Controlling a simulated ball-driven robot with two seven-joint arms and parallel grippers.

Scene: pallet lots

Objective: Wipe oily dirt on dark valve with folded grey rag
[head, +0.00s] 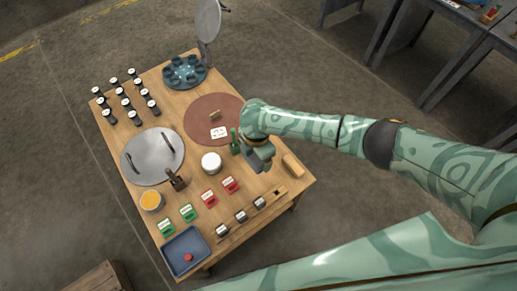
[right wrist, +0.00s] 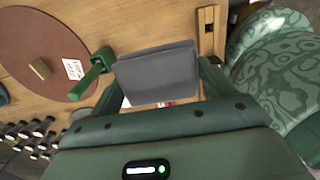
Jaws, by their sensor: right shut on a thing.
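In the right wrist view my right gripper (right wrist: 163,90) is shut on a folded grey rag (right wrist: 157,72), held flat between the fingers. The green item (right wrist: 93,76) lies left of the rag in that view, apart from it. I cannot pick out the dark valve or any oily dirt with certainty. My left gripper is not in view.
On the wooden table (head: 284,190) are a brown disc (head: 205,110), a grey round lid (head: 150,150), a white round container (head: 211,163), several black jars (head: 127,104), red and green cards, a blue tray (head: 170,249) and a wooden rail (head: 250,212) with small grey-topped items.

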